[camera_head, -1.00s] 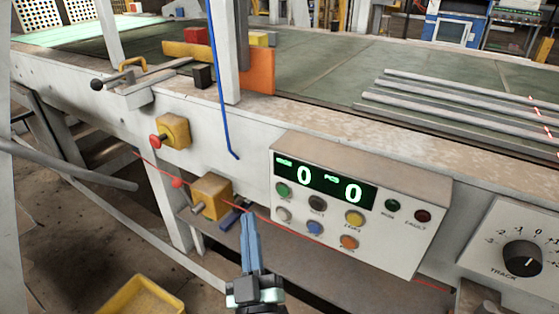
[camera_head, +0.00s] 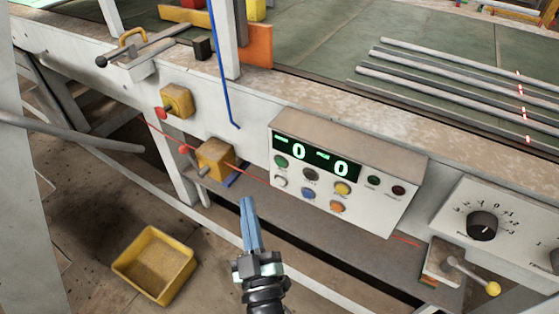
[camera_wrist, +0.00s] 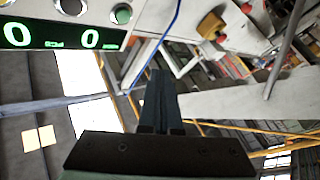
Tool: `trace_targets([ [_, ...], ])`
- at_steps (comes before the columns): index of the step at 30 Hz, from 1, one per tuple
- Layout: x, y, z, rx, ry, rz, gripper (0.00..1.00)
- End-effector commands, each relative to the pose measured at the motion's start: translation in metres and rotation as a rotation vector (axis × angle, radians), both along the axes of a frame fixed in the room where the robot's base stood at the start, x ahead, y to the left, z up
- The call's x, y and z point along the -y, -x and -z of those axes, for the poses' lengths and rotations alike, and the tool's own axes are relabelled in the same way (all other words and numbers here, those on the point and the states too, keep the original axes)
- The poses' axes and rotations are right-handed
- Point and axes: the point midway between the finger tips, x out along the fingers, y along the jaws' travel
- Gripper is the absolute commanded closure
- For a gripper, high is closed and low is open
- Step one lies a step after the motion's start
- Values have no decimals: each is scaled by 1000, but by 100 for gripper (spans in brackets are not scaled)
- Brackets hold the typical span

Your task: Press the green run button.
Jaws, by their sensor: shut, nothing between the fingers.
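The green button (camera_head: 281,161) is the left one in the upper row on the control box (camera_head: 388,213), just under its lit display (camera_head: 317,158), which reads 0 and 0. In the wrist view the green button (camera_wrist: 122,14) is near the top edge, beside the display (camera_wrist: 60,36). My gripper (camera_head: 247,199) is shut and empty. In the head view its tips are below and left of the button, apart from the box. In the wrist view the fingers (camera_wrist: 158,75) point up the picture, to the right of and below the button.
Black, yellow, white, blue and orange buttons share the box, with two small lamps at right. A yellow block (camera_head: 215,158) and a red-knobbed yellow switch (camera_head: 176,101) are on the frame at left. A dial (camera_head: 482,226) is at right. A yellow bin (camera_head: 155,263) stands on the floor.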

Motion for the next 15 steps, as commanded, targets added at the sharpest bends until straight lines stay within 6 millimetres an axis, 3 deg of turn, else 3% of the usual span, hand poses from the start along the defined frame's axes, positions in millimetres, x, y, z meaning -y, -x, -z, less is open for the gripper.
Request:
trace_targets([
  [5,7,-9,-2,3,2,2,100],
  [15,34,-48,-3,3,-1,3,100],
])
